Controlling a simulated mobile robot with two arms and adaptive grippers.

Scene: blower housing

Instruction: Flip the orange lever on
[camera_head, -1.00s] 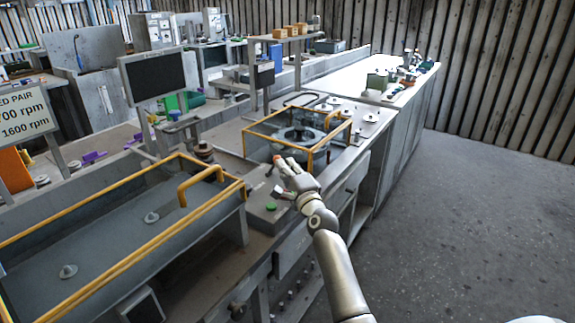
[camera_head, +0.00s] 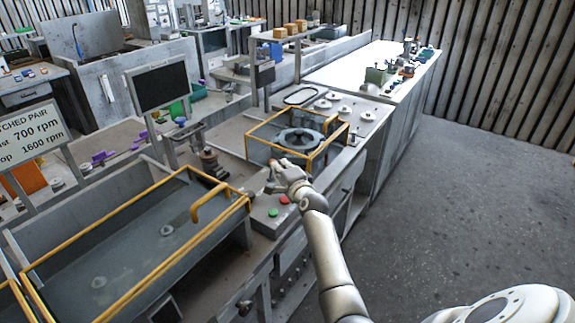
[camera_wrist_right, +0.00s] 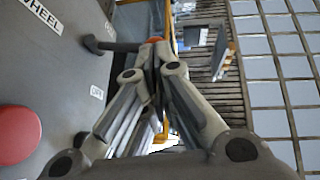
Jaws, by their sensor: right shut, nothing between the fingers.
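The orange lever tip (camera_head: 273,162) shows small in the head view, just beside the fingertips of my right gripper (camera_head: 271,176). In the right wrist view, a dark lever arm runs from a pivot on the grey panel to an orange knob (camera_wrist_right: 153,40). The knob is just beyond the shut fingertips of my right gripper (camera_wrist_right: 150,58) and partly hidden by them. The right gripper is shut and empty. I cannot tell whether it touches the lever. My left gripper is not in view.
A green button (camera_head: 272,212) and a red button (camera_head: 284,199) sit on the panel below the gripper. A yellow-framed guard (camera_head: 325,158) around a round housing stands behind it. A yellow-railed tank (camera_head: 130,255) lies left. Open floor (camera_head: 480,210) is at right.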

